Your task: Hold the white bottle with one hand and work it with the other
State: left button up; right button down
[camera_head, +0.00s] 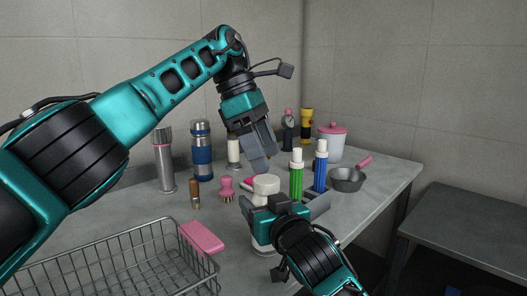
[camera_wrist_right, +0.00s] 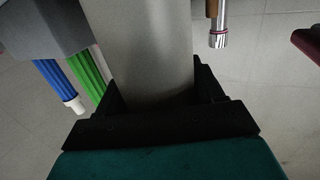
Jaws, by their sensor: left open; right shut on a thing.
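The white bottle (camera_head: 265,184) stands upright on the grey table, its cap and shoulder showing above my right gripper in the head view. My right gripper (camera_head: 277,204) is shut around the bottle's body and hides its middle. In the right wrist view the bottle (camera_wrist_right: 145,45) is a pale, shaded cylinder between the fingers. My left gripper (camera_head: 262,157) is open and empty, pointing down just above the bottle's cap, apart from it.
A wire basket (camera_head: 95,265) with a pink sponge (camera_head: 201,237) at its edge is front left. Green (camera_head: 296,175) and blue (camera_head: 320,168) bottles stand close right, by a pan (camera_head: 347,180). A pink brush (camera_head: 227,190) and flasks (camera_head: 201,152) stand left.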

pick_arm(q)
jog(key=shift+o, duration=1.3)
pick_arm(e)
jog(key=shift+c, duration=0.3)
grip_release()
pick_arm(q)
notch_tip(320, 180, up, 3)
jog(key=p, duration=0.2)
jog(key=shift+f+p, duration=0.1)
jog(key=shift+p, duration=0.3)
pick_arm(e)
jog(key=v, duration=1.3)
